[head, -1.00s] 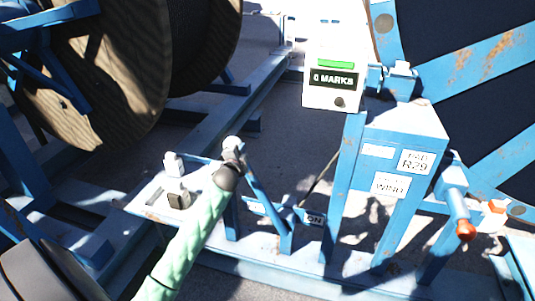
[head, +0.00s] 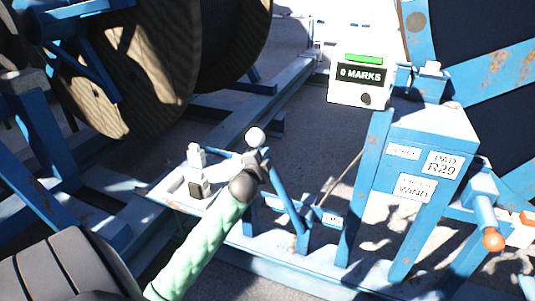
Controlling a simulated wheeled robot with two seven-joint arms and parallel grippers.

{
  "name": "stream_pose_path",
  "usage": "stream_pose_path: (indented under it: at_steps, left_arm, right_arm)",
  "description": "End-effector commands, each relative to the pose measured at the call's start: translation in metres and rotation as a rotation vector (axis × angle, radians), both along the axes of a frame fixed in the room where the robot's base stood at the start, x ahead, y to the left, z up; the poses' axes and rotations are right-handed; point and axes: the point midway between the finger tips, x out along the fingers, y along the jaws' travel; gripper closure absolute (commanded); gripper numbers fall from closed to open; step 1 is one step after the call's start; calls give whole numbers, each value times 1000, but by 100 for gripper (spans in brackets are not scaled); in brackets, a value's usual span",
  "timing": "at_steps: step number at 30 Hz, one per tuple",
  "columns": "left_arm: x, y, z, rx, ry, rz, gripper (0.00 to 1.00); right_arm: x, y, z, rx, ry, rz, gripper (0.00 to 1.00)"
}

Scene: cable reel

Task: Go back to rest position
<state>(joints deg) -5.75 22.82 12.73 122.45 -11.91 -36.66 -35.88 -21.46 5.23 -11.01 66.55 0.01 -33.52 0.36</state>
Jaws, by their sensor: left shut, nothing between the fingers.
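My left gripper (head: 261,160) is at the end of a pale green arm reaching in from the lower left in the head view. It is shut and looks empty. It overlaps the upper part of a blue lever (head: 284,204) just below its white knob (head: 255,137). Whether it touches the lever cannot be told. The lever rises from a blue frame near a small label (head: 330,219). My right gripper is out of view.
A crank with an orange knob (head: 493,241) is at the right. A wooden reel (head: 150,75) stands at the upper left. Bare ground (head: 315,135) lies behind the lever.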

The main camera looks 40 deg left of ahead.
Motion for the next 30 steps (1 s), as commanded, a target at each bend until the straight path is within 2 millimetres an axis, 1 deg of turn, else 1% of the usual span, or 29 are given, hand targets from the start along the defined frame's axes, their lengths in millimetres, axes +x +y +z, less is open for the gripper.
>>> stream_pose_path:
  at_steps: [3, 6, 23, 26, 30]
  left_arm:
    - [-6, -2, -1, 0, 0, 0, 100]
    - [-8, -3, 1, 0, 0, -1, 100]
    - [-8, -3, 1, 0, 0, 0, 100]
    - [-8, -3, 1, -18, -6, 0, 100]
    - [-9, -2, -1, -103, -28, 8, 100]
  right_arm:
    - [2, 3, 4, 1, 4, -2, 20]
    - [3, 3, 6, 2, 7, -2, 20]
    - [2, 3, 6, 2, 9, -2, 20]
    - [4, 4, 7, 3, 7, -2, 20]
    - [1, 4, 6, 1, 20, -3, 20]
